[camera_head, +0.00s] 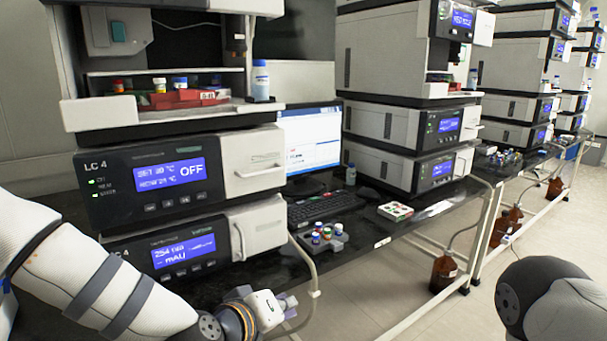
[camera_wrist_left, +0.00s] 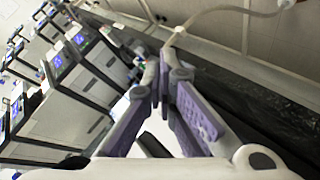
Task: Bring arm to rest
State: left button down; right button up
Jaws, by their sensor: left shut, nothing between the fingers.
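My left arm (camera_head: 110,285) comes in from the lower left, in front of the instrument stack. My left gripper (camera_head: 284,304) is at the bottom middle of the head view, low in front of the bench edge. It is shut and empty; its fingers also show in the left wrist view (camera_wrist_left: 163,85), with purple pads. Part of my right arm (camera_head: 545,300) shows at the lower right of the head view. My right gripper is out of view.
The LC 4 stack (camera_head: 160,185) stands close behind my left arm. Brown bottles (camera_head: 443,272) stand below the bench. Open floor (camera_head: 425,315) lies right of my left gripper.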

pick_arm(q)
jog(key=s+a+f+m+g+y, duration=0.1)
jog(key=s+a+f+g, duration=0.2)
jog(key=s+f, duration=0.6)
jog(key=s+a+f+m+g+y, duration=0.1)
jog(key=s+a+f+g, duration=0.2)
jog(key=s+f, duration=0.65)
jog(key=s+a+f+g+y, duration=0.1)
jog(key=s+a, duration=0.3)
jog(key=s, duration=0.4)
jog(key=s+a+f+m+g+y, duration=0.1)
jog(key=s+a+g, duration=0.2)
jog(key=s, duration=0.4)
jog(key=s+a+f+m+g+y, duration=0.1)
jog(key=s+a+f+g, duration=0.1)
jog(key=s+a, duration=0.4)
jog(key=s, duration=0.2)
jog(key=shift+s+g+y, duration=0.3)
jog(key=shift+w, duration=0.1)
